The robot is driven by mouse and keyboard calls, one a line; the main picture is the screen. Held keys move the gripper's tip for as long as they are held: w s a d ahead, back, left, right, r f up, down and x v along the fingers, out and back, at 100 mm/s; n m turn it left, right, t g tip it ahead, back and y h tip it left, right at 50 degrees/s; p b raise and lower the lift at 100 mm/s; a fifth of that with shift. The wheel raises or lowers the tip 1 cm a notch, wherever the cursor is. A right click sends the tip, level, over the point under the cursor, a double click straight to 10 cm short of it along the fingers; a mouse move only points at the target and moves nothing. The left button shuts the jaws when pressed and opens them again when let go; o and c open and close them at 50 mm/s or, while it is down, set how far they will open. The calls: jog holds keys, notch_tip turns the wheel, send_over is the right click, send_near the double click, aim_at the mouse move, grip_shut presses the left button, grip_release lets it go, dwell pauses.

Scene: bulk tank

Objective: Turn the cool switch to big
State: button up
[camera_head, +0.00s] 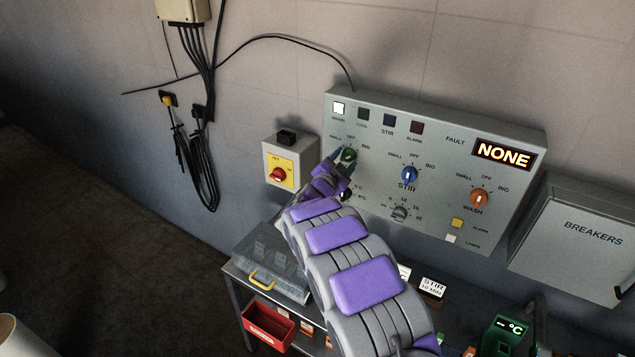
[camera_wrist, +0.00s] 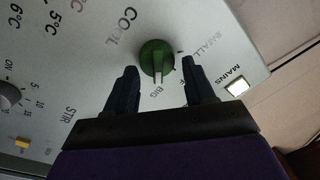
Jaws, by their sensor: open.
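The green cool switch (camera_head: 349,155) is on the upper left of the grey control panel (camera_head: 440,133), partly hidden by my gripper (camera_head: 338,163) in the head view. In the wrist view the green switch (camera_wrist: 154,52) shows clearly, with COOL above it, SMALL to the right and BIG just below. My gripper (camera_wrist: 161,80) is open. One finger is on each side of the bar, with visible gaps; I see no contact.
The blue stir knob (camera_head: 409,174) and orange wash knob (camera_head: 480,197) are to the right. The MAINS lamp (camera_head: 339,108) is lit; the display (camera_head: 503,154) reads NONE. A shelf (camera_head: 236,271) stands below.

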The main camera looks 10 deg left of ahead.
jog(key=shift+s+d+f+g, duration=0.2)
jog(key=shift+d+f+g, duration=0.1)
jog(key=shift+d+f, duration=0.25)
jog(key=w+a+p+v, duration=0.1)
jog(key=a+p+v, duration=0.1)
jog(key=v, duration=1.6)
jog(key=s+d+r+n+g+y, duration=0.45)
jog(key=d+n+g+y, duration=0.2)
jog(key=y, duration=0.25)
jog(key=s+d+n+g+h, duration=0.1)
jog(key=s+d+g, duration=0.3)
jog(key=s, duration=0.9)
jog(key=s+d+f+n+g+h, duration=0.1)
jog(key=s+d+g, duration=0.3)
jog(key=s+d, duration=0.7)
jog(key=s+d+f+n+g+h, duration=0.1)
jog(key=s+d+g, duration=0.3)
jog(key=s, duration=1.2)
jog(key=d+n, duration=0.1)
jog(key=d, duration=0.3)
jog(key=shift+n+g+h, duration=0.3)
jog(key=shift+n+g, duration=0.05)
